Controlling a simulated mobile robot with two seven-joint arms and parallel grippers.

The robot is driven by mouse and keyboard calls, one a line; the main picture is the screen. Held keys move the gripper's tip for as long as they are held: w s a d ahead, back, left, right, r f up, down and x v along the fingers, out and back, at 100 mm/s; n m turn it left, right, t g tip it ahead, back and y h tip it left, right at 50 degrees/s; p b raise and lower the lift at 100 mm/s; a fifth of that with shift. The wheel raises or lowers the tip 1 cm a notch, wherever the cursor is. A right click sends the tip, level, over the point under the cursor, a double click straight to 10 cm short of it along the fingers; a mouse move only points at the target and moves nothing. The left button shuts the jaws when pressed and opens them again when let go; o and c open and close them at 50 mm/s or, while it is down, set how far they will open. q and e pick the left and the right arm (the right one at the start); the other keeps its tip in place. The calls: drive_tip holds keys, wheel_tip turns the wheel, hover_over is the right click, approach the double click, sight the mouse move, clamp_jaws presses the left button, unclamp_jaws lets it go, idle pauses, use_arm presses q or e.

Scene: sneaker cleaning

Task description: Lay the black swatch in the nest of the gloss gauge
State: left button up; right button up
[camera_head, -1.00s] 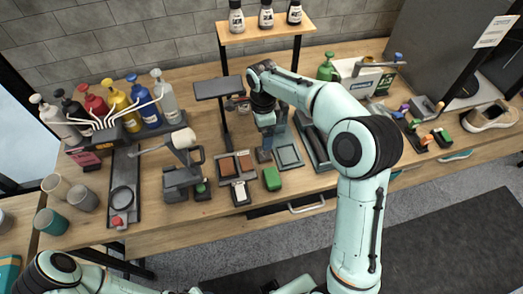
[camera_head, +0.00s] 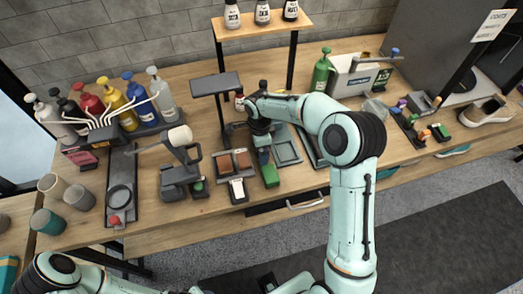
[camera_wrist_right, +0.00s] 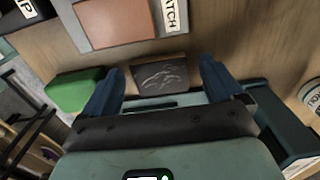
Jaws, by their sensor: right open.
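My right gripper (camera_head: 264,160) is low over the bench beside the swatch tray, fingers apart. In the right wrist view its blue fingers (camera_wrist_right: 160,88) stand on either side of a dark block (camera_wrist_right: 161,77) with pale scuff-like marks, which looks like the black swatch; I cannot tell whether they touch it. The tray (camera_head: 238,196) holds two brown swatches (camera_head: 242,160) and a white label. The reddish-brown one (camera_wrist_right: 115,22) also shows in the right wrist view. I cannot surely pick out the gloss gauge or its nest. My left gripper is not seen.
A green block (camera_head: 270,176) lies close beside my right gripper. A grey frame-like tray (camera_head: 290,152) is to its right. A dark raised panel (camera_head: 216,84) stands behind. Bottles and cups fill the far left.

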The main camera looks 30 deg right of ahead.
drive_tip(key=c, duration=1.1)
drive_tip(key=shift+r, duration=0.15)
wheel_tip(320, 180, up, 19)
drive_tip(key=p, duration=0.2)
use_arm(q)
drive_tip(key=b, duration=0.1)
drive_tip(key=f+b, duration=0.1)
drive_tip(key=b, duration=0.1)
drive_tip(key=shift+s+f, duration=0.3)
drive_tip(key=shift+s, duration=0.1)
use_arm(e)
drive_tip(key=s+d+f, duration=0.1)
drive_tip(key=d+f, duration=0.1)
drive_tip(key=f, duration=0.1)
drive_tip(key=s+d+f, duration=0.1)
drive_tip(key=d+f, duration=0.1)
drive_tip(key=f, duration=0.2)
drive_tip(key=s+d+f, duration=0.2)
drive_tip(key=d+f, duration=0.1)
drive_tip(key=shift+s+f, duration=0.1)
drive_tip(key=shift+f, duration=0.1)
